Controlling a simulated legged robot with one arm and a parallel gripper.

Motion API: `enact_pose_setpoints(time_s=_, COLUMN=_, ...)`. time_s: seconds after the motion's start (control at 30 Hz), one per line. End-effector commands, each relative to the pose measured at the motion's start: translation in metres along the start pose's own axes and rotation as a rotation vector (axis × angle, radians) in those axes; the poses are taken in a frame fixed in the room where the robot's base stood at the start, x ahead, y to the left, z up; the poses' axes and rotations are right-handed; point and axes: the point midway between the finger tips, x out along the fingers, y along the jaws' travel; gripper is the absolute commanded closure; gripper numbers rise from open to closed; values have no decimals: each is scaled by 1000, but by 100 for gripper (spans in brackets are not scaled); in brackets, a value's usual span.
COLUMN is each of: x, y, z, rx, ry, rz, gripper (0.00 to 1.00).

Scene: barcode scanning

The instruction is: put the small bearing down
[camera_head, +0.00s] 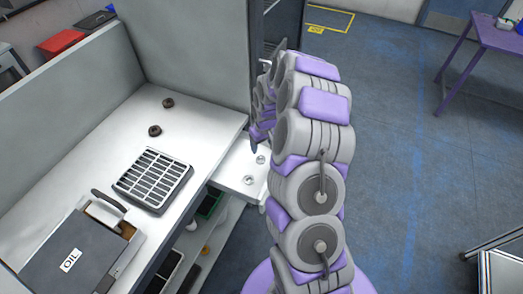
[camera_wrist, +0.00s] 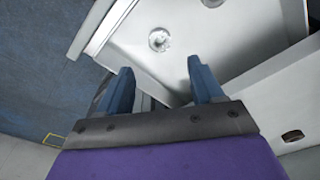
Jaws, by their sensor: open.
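Two small silver ring-shaped bearings lie on a low white shelf (camera_head: 232,167) beside the bench: one farther (camera_head: 260,159) and one nearer (camera_head: 248,180). In the wrist view one silver bearing (camera_wrist: 159,41) lies on the white surface just beyond my fingertips, and another (camera_wrist: 212,2) is cut off at the top edge. My gripper (camera_wrist: 160,65) is open, with two blue fingers apart and nothing between them. In the head view my arm mostly hides the gripper. I cannot tell which silver ring is the task's bearing.
Two dark rings (camera_head: 168,102) (camera_head: 155,130) lie on the white bench (camera_head: 205,120). Grey partition walls bound the bench. A purple table (camera_head: 490,35) stands far right; the floor between is clear.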

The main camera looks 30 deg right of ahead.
Motion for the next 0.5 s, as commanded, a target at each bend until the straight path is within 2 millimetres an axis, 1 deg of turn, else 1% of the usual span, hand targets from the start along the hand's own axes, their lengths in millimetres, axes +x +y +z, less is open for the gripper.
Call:
enact_pose_setpoints(time_s=0.03, x=-10, y=0, z=-1, rx=0, ry=3, rz=1, gripper=34)
enact_pose_setpoints(time_s=0.17, x=-24, y=-2, z=0, rx=-1, ry=2, rz=-1, gripper=34)
enact_pose_setpoints(time_s=0.27, x=-42, y=-14, z=2, rx=-10, ry=-1, rz=-9, gripper=34)
enact_pose_setpoints(time_s=0.37, x=-68, y=-36, z=11, rx=-23, ry=-15, rz=-24, gripper=34)
enact_pose_setpoints(time_s=0.4, x=-82, y=-46, z=16, rx=-28, ry=-17, rz=-29, gripper=34)
enact_pose_setpoints(time_s=0.47, x=-103, y=-62, z=25, rx=-35, ry=-26, rz=-37, gripper=34)
enact_pose_setpoints(time_s=0.5, x=-116, y=-73, z=33, rx=-41, ry=-38, rz=-41, gripper=34)
